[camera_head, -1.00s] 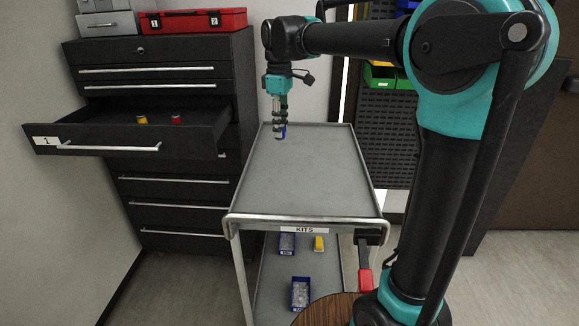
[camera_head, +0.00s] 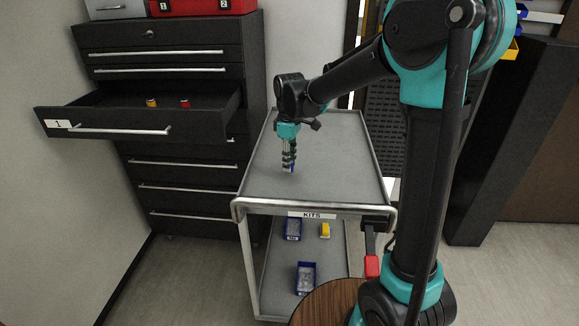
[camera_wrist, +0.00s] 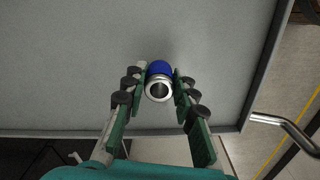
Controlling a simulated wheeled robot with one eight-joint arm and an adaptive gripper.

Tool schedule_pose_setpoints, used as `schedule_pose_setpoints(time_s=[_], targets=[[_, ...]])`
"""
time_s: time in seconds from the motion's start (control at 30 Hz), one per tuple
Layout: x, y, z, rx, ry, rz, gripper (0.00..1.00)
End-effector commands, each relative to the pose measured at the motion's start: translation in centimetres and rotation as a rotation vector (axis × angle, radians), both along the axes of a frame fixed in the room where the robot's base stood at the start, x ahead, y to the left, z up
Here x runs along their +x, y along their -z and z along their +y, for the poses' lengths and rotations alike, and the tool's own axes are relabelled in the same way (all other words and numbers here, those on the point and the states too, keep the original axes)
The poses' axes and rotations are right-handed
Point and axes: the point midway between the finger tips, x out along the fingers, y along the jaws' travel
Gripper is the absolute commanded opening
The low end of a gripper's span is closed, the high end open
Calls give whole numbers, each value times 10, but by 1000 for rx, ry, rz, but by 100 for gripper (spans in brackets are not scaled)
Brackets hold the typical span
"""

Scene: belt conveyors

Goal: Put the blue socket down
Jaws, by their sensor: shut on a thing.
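The blue socket (camera_wrist: 160,68) is a short cylinder with a blue body and a bright metal ring end. It sits between the fingertips of my gripper (camera_wrist: 159,84) in the wrist view, ring end toward the camera. In the head view my gripper (camera_head: 289,165) points down over the left part of the cart's grey top (camera_head: 330,160), with a bit of blue at its tips. The gripper is shut on the socket. The socket is at or very close to the cart top; I cannot tell whether it touches.
The cart top is otherwise clear, with a raised metal rim. Its lower shelf holds blue bins (camera_head: 306,277) and a yellow item (camera_head: 325,231). An open drawer (camera_head: 140,122) with a yellow and a red piece juts out at left. A red box (camera_head: 205,6) sits on the cabinet.

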Motion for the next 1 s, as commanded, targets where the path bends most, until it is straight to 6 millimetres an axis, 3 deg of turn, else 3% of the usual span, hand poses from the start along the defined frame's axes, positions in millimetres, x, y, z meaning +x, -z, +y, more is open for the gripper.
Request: schedule_pose_setpoints(time_s=[0.17, 0.53, 0.57, 0.7, 1.0], targets=[[0, 19, 0, 0, 0, 0, 0], [0, 22, 0, 0, 0, 0, 0], [0, 23, 0, 0, 0, 0, 28], [0, 22, 0, 0, 0, 0, 46], [0, 22, 0, 0, 0, 0, 48]])
